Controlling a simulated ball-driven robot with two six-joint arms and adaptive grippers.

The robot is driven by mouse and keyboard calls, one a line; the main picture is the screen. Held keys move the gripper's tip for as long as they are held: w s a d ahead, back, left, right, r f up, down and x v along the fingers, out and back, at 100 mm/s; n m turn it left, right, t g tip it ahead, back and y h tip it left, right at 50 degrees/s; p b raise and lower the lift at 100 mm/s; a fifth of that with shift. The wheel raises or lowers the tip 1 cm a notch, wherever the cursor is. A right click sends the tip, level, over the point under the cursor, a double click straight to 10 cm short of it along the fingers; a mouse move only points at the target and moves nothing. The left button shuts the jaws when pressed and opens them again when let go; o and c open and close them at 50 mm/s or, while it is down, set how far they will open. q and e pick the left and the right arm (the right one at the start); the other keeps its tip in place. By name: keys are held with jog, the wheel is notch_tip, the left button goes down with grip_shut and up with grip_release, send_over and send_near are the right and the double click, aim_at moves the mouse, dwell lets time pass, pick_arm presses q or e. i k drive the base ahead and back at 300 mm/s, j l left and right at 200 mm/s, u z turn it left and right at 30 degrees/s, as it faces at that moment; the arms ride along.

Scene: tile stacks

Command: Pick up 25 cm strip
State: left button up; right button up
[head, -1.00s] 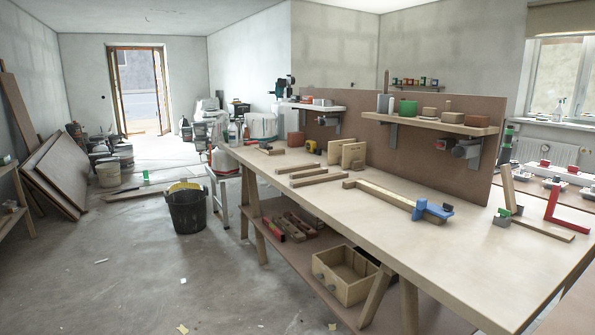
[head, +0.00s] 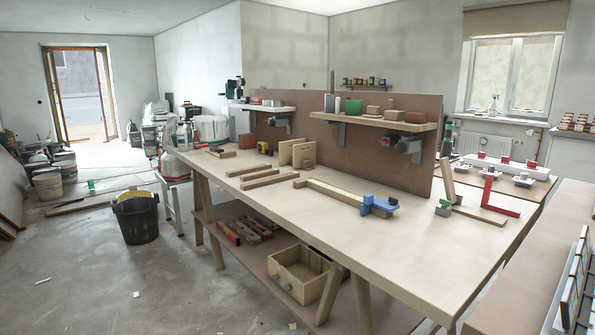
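Several wooden strips lie on the long workbench (head: 420,238) in the head view. A short strip (head: 247,170), a middle strip (head: 260,174) and a front strip (head: 274,181) lie roughly parallel near the bench's middle. A longer strip (head: 335,193) lies to their right, with a blue clamp-like tool (head: 378,205) at its right end. No lengths can be read, so I cannot tell which strip is 25 cm. Neither of my grippers is in view.
A red L-shaped piece (head: 497,198) and a green-grey block (head: 443,208) stand on the bench's right part. An open drawer box (head: 300,277) sits on the lower shelf. A black bucket (head: 137,219) stands on the floor at left. The front floor is mostly clear.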

aim_at(243, 171)
jog(key=i+j+z, duration=0.15)
jog(key=z, duration=0.25)
jog(key=i+j+z, duration=0.15)
jog(key=z, duration=0.25)
jog(key=j+z, duration=0.35)
jog(key=i+j+z, duration=0.25)
jog(key=j+z, duration=0.15)
jog(key=j, duration=1.1)
jog(key=j+z, duration=0.45)
jog(key=j, duration=1.05)
